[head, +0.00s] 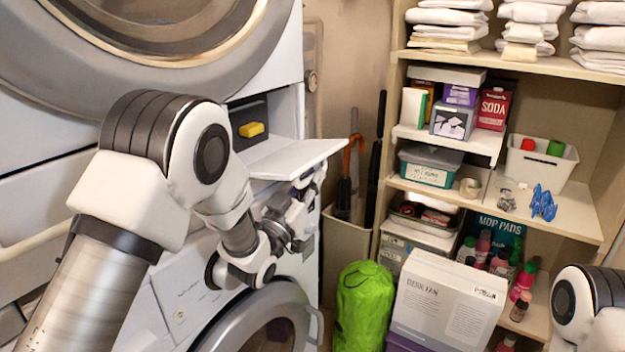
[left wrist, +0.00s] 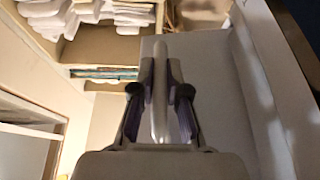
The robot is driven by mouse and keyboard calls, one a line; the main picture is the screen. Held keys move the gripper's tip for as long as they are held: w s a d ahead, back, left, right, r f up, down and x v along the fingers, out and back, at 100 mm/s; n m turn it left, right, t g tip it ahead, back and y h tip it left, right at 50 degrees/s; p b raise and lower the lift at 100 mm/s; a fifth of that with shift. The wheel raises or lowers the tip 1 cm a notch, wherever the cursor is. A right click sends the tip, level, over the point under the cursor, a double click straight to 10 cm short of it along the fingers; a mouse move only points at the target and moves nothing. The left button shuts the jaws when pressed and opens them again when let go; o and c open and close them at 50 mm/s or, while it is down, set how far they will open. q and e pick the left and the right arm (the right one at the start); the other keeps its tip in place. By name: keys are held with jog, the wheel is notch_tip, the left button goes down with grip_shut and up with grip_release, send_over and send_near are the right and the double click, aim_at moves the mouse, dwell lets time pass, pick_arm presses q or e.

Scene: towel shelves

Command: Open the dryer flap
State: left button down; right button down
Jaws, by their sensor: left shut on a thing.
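The dryer flap (head: 297,158) is a white panel on the machine front. It is swung down and out, close to level, and the dark compartment (head: 248,118) behind it shows. My left gripper (head: 312,180) is at the flap's outer edge in the head view. In the left wrist view its two fingers (left wrist: 160,92) are shut on a pale upright bar (left wrist: 160,75), which looks like the flap's handle. A grey panel, apparently the flap, lies behind the bar. My right arm shows only at the lower right; its gripper is outside the picture.
A yellow thing (head: 252,129) sits in the compartment. Round machine doors lie above (head: 190,50) and below (head: 250,325).

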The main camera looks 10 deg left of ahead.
pick_arm(q)
jog(key=c, duration=1.2)
grip_release()
jog(key=shift+a, duration=0.1)
jog(key=shift+c, duration=0.2)
jog(key=shift+o, duration=0.3)
jog(key=shift+s+r, duration=0.15)
jog(key=shift+s, duration=0.05)
jog(key=shift+s+a+f, duration=0.1)
jog(key=shift+s+f, duration=0.1)
jog(key=shift+f, duration=0.05)
jog(key=v, duration=1.1)
jog(key=shift+s, duration=0.2)
jog(key=shift+a+f, duration=0.1)
jog(key=shift+c, duration=0.2)
